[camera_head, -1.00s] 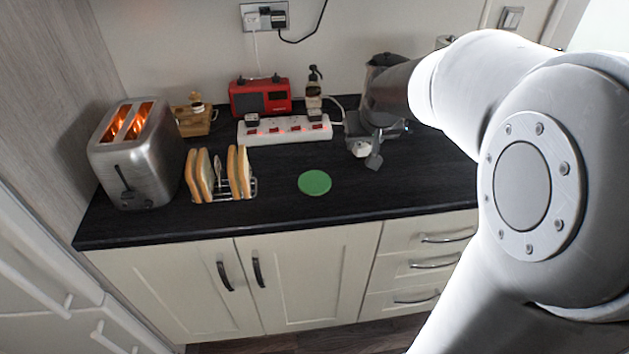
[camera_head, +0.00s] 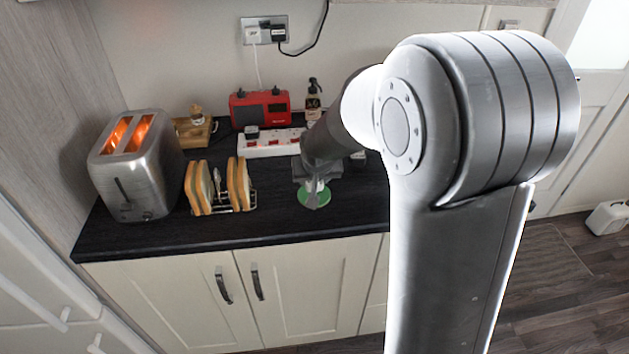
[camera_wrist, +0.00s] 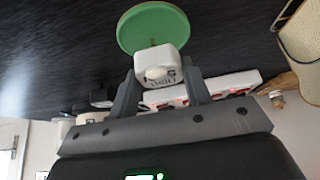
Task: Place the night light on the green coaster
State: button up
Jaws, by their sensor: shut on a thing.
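The green coaster (camera_head: 307,201) lies flat on the dark worktop, partly hidden by my gripper; in the wrist view it is a green disc (camera_wrist: 150,17). The night light is a small white block (camera_wrist: 160,60) with dark markings and a round knob. My gripper (camera_wrist: 158,72) is shut on it, one finger on each side. In the head view my gripper (camera_head: 313,190) is over the coaster, with a little of the white night light showing. I cannot tell whether the night light touches the coaster or hangs just above it.
A toast rack (camera_head: 225,209) with bread slices and a steel toaster (camera_head: 137,165) stand to the left. Behind are a white power strip (camera_head: 268,143), a red radio (camera_head: 261,108) and a dark bottle (camera_head: 313,98). The worktop's front edge is close in front of the coaster.

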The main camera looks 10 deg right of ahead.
jog(key=shift+f, duration=0.45)
jog(key=shift+f, duration=0.1)
jog(key=o, duration=1)
jog(key=shift+s+r, duration=0.2)
jog(key=shift+r, duration=0.3)
jog(key=v, duration=1)
jog(key=s+d+r, duration=0.2)
jog(key=s+d, duration=0.1)
jog(key=s, duration=0.8)
jog(key=s+d+r, duration=0.2)
jog(key=s+r, duration=0.1)
jog(key=s, duration=0.9)
jog(key=shift+s+d+r, duration=0.2)
jog(key=shift+s+d, duration=0.05)
jog(key=shift+d, duration=0.15)
